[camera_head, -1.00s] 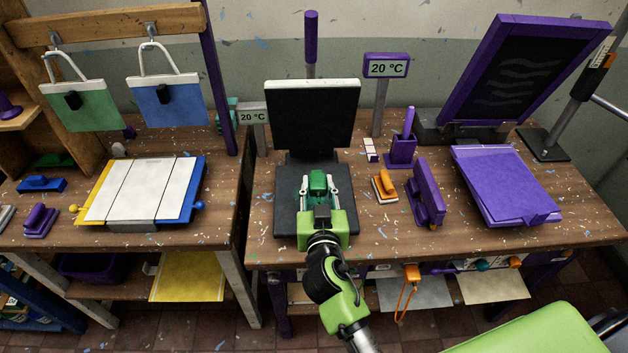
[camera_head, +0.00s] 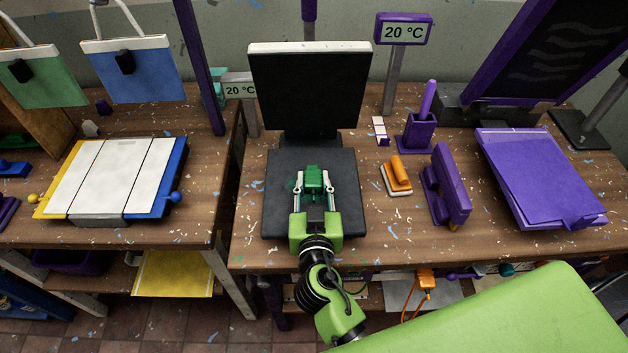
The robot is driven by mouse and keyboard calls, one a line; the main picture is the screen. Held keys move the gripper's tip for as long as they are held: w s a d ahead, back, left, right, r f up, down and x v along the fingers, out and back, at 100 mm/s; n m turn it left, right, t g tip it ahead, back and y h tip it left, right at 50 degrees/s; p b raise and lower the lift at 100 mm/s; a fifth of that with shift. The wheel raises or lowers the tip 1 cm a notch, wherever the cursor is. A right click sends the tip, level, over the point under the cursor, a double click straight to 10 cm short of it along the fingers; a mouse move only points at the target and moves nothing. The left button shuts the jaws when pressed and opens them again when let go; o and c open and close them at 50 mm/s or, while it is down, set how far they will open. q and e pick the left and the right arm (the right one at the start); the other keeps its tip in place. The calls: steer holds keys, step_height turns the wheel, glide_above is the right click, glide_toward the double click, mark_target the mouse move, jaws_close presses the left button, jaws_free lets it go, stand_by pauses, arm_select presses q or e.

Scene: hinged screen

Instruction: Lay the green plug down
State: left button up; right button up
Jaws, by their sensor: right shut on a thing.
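The green plug (camera_head: 314,181) is in the middle of the head view, over the flat black plate (camera_head: 275,215) of the hinged press. My right gripper (camera_head: 315,188) reaches in from below and is shut on the plug, one finger on each side. Whether the plug touches the plate cannot be told from this angle. The press's black upper panel (camera_head: 308,90) stands raised behind it, with a pale front edge on top. My left gripper is not in view.
Right of the plate are an orange-handled block (camera_head: 397,173), a purple stamp-like tool (camera_head: 447,185), a purple cup (camera_head: 417,135) and a purple folder (camera_head: 540,175). A white panelled board (camera_head: 110,178) lies on the left table. A gap separates the two tables.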

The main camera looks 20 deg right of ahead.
steer(key=shift+s, duration=0.15)
steer(key=shift+s+a+r, duration=0.15)
steer(key=shift+s+a, duration=0.15)
steer(key=o, duration=1.2)
steer(key=shift+f, duration=0.2)
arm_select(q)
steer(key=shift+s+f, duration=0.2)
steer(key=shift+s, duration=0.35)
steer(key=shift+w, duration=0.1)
arm_select(e)
steer(key=shift+r, duration=0.1)
